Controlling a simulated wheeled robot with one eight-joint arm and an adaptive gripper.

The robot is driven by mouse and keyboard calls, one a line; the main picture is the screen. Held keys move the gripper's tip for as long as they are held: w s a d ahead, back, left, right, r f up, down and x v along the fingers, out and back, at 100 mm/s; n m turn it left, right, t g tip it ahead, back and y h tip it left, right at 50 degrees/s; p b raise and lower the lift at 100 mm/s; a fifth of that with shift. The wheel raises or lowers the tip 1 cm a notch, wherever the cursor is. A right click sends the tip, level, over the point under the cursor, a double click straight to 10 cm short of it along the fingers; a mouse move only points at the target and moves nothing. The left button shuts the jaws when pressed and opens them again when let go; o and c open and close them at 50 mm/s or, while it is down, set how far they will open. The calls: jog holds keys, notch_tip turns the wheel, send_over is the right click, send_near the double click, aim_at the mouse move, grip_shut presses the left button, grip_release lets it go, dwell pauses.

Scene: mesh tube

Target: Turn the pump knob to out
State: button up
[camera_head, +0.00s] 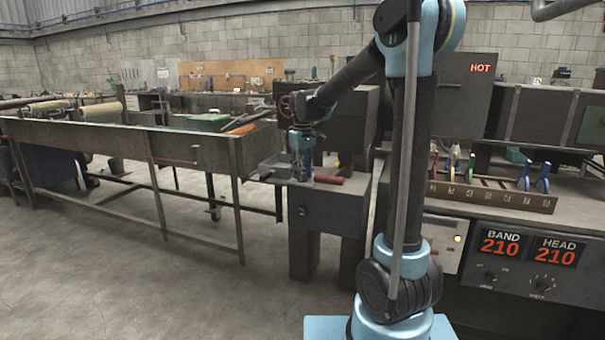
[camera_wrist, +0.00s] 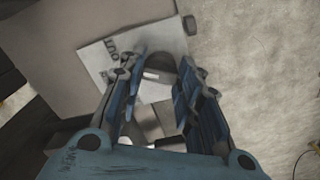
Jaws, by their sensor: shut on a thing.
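In the wrist view the pump knob (camera_wrist: 160,65) is a dark round knob with a short white mark. It sits between the two blue fingers of my gripper (camera_wrist: 163,72), which is shut on it. A pale label plate (camera_wrist: 97,58) lies under the knob, with "OUT" (camera_wrist: 115,47) printed towards its upper left. Other lettering on the plate is partly hidden by the left finger. In the head view my gripper (camera_head: 301,170) points down over a dark machine block (camera_head: 332,212); the knob cannot be made out there.
A red bar (camera_head: 329,180) lies beside my gripper. A long metal trough (camera_head: 120,140) stands to the left. A bench on the right holds a rack (camera_head: 485,193) with coloured tools and a panel reading BAND 210 and HEAD 210 (camera_head: 525,247). The floor at front left is clear.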

jog(key=shift+w+m, duration=0.15)
jog(key=shift+m, duration=1.75)
jog(key=shift+d, duration=0.1)
jog(key=o, duration=1)
jog(key=shift+o, duration=0.2)
notch_tip(320, 180, up, 12)
